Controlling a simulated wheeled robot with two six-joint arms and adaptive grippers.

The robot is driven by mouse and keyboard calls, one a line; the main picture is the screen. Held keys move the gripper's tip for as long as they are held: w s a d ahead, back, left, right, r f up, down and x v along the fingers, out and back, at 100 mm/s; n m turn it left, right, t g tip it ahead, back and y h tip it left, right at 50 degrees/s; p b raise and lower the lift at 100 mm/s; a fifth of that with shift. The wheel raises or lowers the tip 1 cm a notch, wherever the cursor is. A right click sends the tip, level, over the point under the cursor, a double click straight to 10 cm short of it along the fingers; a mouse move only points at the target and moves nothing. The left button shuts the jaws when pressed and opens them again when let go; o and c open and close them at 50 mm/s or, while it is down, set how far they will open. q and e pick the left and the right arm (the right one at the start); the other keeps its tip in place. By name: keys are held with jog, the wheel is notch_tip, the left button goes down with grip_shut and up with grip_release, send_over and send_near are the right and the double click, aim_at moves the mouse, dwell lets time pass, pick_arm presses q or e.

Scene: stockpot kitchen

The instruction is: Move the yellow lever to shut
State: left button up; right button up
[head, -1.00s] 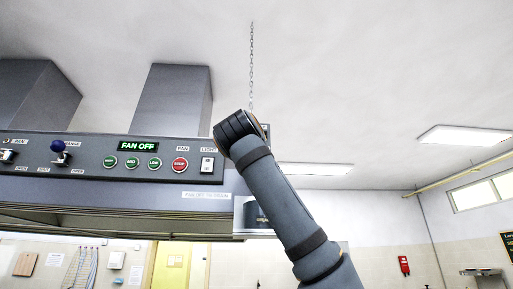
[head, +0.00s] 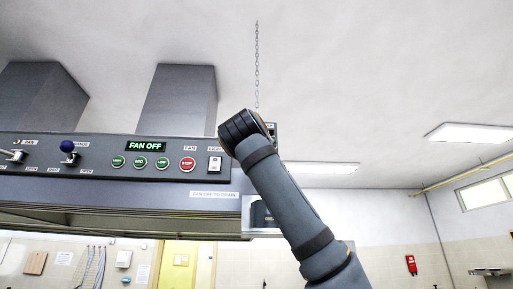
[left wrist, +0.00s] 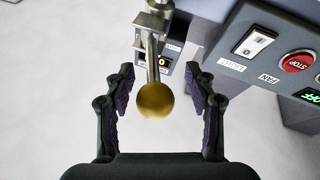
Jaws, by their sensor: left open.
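The yellow lever shows in the left wrist view as a dull gold ball knob (left wrist: 155,100) on a metal stem (left wrist: 152,45). The stem comes from a metal fitting at the top of that view, by the end of the grey panel. My left gripper (left wrist: 160,103) is open, with one finger on each side of the knob. Gaps show between the knob and both fingers. In the head view one of my arms reaches up to the panel's right end and covers the lever and the gripper there. My right gripper is not in view.
The grey hood panel (head: 70,175) carries a "FAN OFF" display (head: 146,146), green buttons, a red stop button (head: 187,163) and a white light switch (head: 215,164). A blue-knobbed lever (head: 67,147) stands further left. A chain (head: 257,65) hangs above the panel's right end.

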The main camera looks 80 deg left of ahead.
pick_arm(q)
jog(key=v, duration=1.2)
jog(key=shift+s, duration=0.15)
jog(key=shift+a, duration=0.2)
